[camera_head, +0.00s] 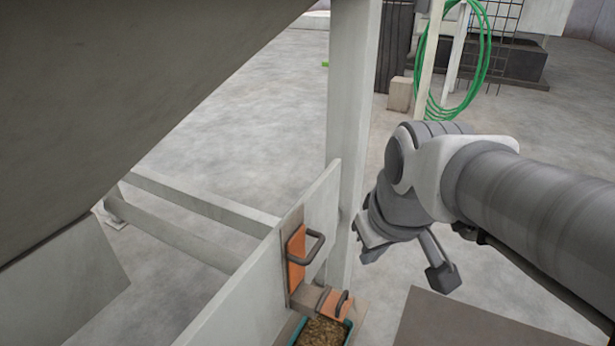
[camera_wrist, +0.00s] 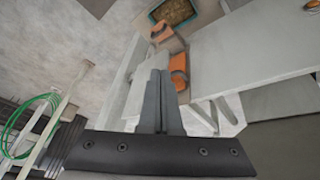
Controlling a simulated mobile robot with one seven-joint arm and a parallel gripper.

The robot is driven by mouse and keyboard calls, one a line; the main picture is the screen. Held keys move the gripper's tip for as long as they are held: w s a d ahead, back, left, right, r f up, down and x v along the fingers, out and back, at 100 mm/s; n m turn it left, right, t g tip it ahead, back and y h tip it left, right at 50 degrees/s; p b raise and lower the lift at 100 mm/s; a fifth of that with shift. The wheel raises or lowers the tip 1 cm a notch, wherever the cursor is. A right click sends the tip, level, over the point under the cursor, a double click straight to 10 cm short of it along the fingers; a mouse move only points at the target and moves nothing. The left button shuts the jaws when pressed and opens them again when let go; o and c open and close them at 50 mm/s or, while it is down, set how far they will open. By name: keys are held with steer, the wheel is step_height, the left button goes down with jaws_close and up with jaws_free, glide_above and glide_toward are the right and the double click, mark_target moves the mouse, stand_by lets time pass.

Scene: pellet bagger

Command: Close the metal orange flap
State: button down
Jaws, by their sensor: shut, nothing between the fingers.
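Two orange metal parts with grey handles are mounted by a pale panel. The upper orange plate (camera_head: 296,255) stands upright against the panel, its handle facing right. The lower orange piece (camera_head: 333,303) juts out beside the teal tray of pellets (camera_head: 320,333). I cannot tell for sure which is the flap. In the wrist view, one orange part (camera_wrist: 179,68) is just past my fingertips, and another (camera_wrist: 161,31) is by the tray (camera_wrist: 172,12). My gripper (camera_head: 366,244) is shut and empty, to the right of the upper plate. Its fingers (camera_wrist: 158,74) look together; contact is not visible.
A white upright post (camera_head: 350,120) stands between the panel and my arm. A large grey slanted surface (camera_head: 120,80) overhangs the left. A brown slab (camera_head: 450,322) is at lower right. A green hose (camera_head: 481,65) hangs farther back.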

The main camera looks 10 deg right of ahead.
steer(key=w+f+n+g, duration=0.2)
steer(key=w+f+n, duration=0.25)
steer(key=w, duration=0.35)
steer(key=n+g+y, duration=0.1)
steer(key=n+y, duration=0.1)
steer(key=n, duration=0.2)
glide_above(336, 301)
steer(key=s, duration=0.1)
steer(key=s+d+x, duration=0.1)
steer(key=d+x, duration=0.1)
steer(key=x, duration=0.8)
steer(key=f, duration=1.2)
steer(key=shift+s+f+p, duration=0.15)
steer(key=shift+s+p, duration=0.2)
steer(key=shift+p, duration=0.05)
steer(key=shift+s+d+f, duration=0.15)
steer(key=shift+f, duration=0.25)
